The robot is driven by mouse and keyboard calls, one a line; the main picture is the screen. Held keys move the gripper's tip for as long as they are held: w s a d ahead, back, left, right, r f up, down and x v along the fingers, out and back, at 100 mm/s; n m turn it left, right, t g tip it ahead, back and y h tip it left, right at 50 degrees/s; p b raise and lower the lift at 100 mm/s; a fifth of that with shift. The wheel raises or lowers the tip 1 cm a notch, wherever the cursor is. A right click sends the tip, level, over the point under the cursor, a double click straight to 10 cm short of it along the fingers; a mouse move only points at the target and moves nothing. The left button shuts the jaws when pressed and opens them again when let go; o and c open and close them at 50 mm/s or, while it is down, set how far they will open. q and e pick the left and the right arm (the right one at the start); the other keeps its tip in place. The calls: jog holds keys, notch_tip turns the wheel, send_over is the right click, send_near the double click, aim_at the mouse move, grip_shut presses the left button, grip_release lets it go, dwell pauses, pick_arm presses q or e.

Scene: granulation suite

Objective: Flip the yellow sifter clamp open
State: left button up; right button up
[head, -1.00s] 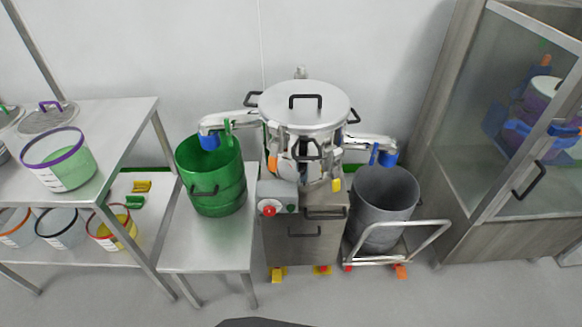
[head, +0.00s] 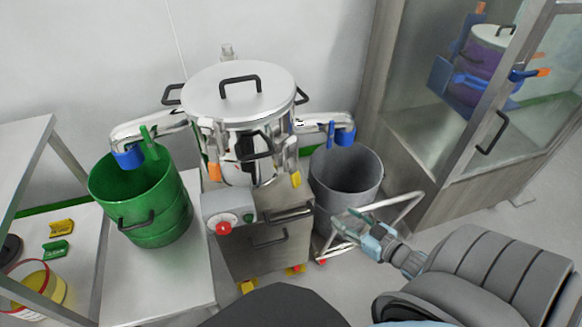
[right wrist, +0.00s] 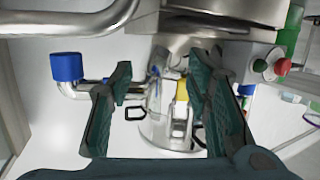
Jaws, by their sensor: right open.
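The steel sifter (head: 240,105) stands in the middle of the head view under a round lid with a black handle. Its yellow clamp (head: 296,179) hangs at the front right of the body, pointing down. The clamp also shows in the right wrist view (right wrist: 182,90), beyond the gap between my fingers and nearer the right one. My right gripper (head: 347,222) is open and empty, to the right of and below the clamp, apart from it. Its two dark green fingers (right wrist: 158,82) are spread in the right wrist view. My left gripper is not in view.
An orange clamp (head: 214,172) is on the sifter's front left. A green bucket (head: 150,205) stands left on a steel table, a grey bin (head: 345,185) right on a trolley. The control box (head: 228,212) has a red button. A glass cabinet (head: 440,110) stands at right.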

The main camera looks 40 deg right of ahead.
aim_at(298, 178)
jog(key=w+a+r+n+t+y+b, duration=0.1)
jog(key=w+a+r+n+t+y, duration=0.15)
jog(key=r, duration=0.45)
jog(key=shift+m+y, duration=0.45)
jog(key=b+x, duration=0.3)
jog(key=x, duration=0.6)
jog(key=shift+a, duration=0.2)
jog(key=b+x, duration=0.1)
jog(key=x, duration=0.4)
jog(key=shift+s, duration=0.1)
jog(key=shift+w+a+r, duration=0.1)
jog(key=shift+w, duration=0.25)
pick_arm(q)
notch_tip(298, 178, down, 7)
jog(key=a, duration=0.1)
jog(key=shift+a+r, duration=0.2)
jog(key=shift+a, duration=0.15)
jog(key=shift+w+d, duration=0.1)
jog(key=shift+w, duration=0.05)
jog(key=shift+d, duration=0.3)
pick_arm(e)
grip_shut()
